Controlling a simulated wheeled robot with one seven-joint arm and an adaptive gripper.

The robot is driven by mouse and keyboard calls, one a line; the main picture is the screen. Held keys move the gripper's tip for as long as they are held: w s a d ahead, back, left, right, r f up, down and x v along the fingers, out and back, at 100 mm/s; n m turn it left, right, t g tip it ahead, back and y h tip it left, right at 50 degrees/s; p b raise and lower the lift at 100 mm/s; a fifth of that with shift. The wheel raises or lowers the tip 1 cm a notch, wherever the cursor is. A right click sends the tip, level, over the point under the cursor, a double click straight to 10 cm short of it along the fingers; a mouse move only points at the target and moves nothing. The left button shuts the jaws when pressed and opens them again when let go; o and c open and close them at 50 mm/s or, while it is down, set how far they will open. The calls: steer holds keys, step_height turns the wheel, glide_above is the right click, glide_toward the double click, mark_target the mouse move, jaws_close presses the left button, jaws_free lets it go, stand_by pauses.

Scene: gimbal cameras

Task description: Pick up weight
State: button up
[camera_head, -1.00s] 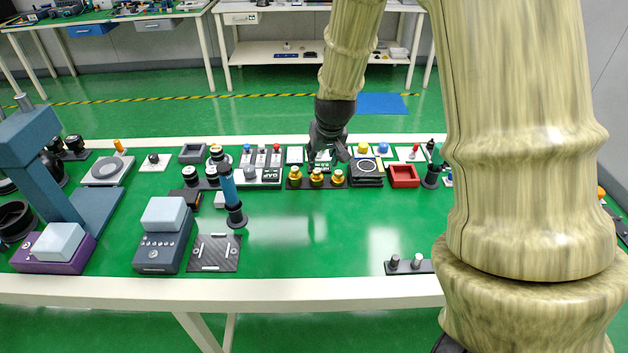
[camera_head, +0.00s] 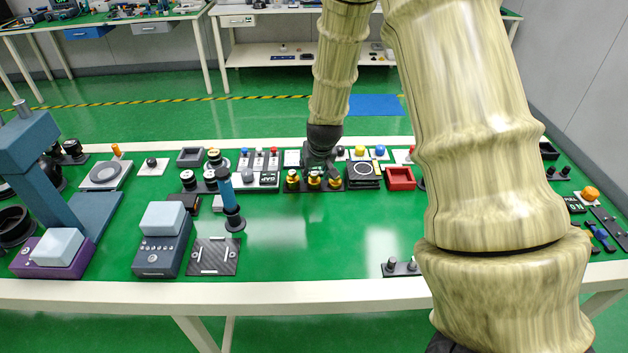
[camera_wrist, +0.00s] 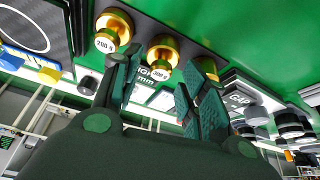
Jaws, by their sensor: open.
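Three brass knobbed weights stand in a row on a dark holder (camera_head: 303,188): the left weight (camera_head: 292,180), the middle weight (camera_head: 314,180) and the right weight (camera_head: 335,182). My gripper (camera_head: 317,168) is just behind and above the middle one in the head view. In the wrist view my gripper (camera_wrist: 160,88) is open, with one finger on each side of the middle weight (camera_wrist: 163,53). I cannot tell whether the fingers touch it. Another weight (camera_wrist: 112,30) with a small printed label is outside the left finger; the third (camera_wrist: 206,68) is partly hidden by the right finger.
A red tray (camera_head: 401,179) and a dark square device (camera_head: 363,175) sit to the right. A GAP gauge block (camera_head: 266,180) and a blue upright cylinder (camera_head: 228,195) are to the left. The green table is clear in front of the weights.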

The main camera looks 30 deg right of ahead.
steer(key=shift+x, duration=1.3)
steer(key=shift+c, duration=0.2)
steer(key=shift+r, duration=0.1)
steer(key=c, duration=0.9)
steer(key=shift+o, duration=0.2)
